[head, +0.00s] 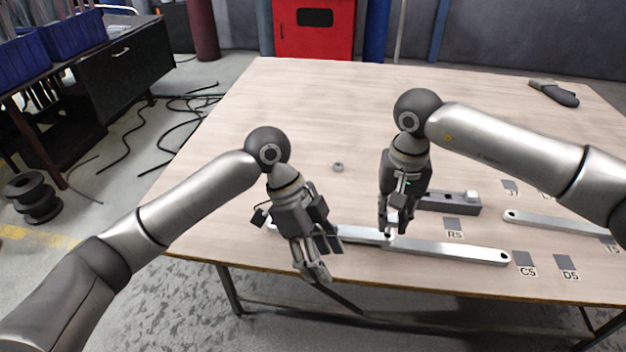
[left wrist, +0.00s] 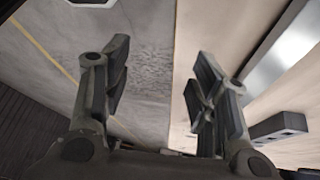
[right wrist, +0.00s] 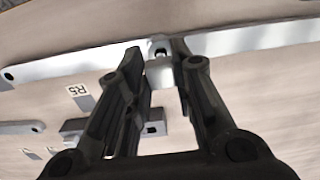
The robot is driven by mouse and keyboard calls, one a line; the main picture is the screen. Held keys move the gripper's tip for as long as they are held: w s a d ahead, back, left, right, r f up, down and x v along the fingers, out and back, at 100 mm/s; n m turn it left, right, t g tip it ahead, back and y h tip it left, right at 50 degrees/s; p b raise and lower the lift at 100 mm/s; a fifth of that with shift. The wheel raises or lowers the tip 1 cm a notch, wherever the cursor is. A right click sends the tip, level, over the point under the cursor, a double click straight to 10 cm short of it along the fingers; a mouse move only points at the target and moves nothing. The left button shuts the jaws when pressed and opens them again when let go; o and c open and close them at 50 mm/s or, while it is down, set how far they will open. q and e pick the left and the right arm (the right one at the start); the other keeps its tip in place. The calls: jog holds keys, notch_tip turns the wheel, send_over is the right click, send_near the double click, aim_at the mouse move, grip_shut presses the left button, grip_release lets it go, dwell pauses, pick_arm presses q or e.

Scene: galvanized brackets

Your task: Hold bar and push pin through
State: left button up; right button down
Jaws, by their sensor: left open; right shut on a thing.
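Two flat galvanized bars overlap end to end near the table's front edge. The left bar (head: 355,233) runs from behind my left gripper to the joint, and the right bar (head: 455,251) runs on to the right. My right gripper (head: 389,226) is above the joint, shut on a small pale pin, which shows between its fingertips in the right wrist view (right wrist: 160,72). I cannot tell how far the pin is in the hole. My left gripper (head: 318,268) is open and empty at the table's front edge, beside the left bar and not holding it.
A dark block (head: 463,203) with a pale piece on it lies behind the right bar. Another bar (head: 555,222) lies at right, near several labelled grey patches. A small nut (head: 338,167) and a dark-handled tool (head: 556,93) lie farther back. The table's back middle is clear.

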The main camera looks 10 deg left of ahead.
pick_arm(q)
jog(key=w+a+r+n+t+y, duration=0.25)
jog(key=w+r+y, duration=0.25)
jog(key=w+r, duration=0.5)
jog(key=shift+m, duration=0.35)
jog(key=f, duration=1.3)
jog(key=shift+w+a+f, duration=0.2)
jog(key=shift+w+a, duration=0.05)
jog(key=shift+a, duration=0.1)
grip_shut()
pick_arm(e)
jog(key=shift+f, duration=1.65)
dwell(0.8)
jog(key=c, duration=1.2)
grip_release()
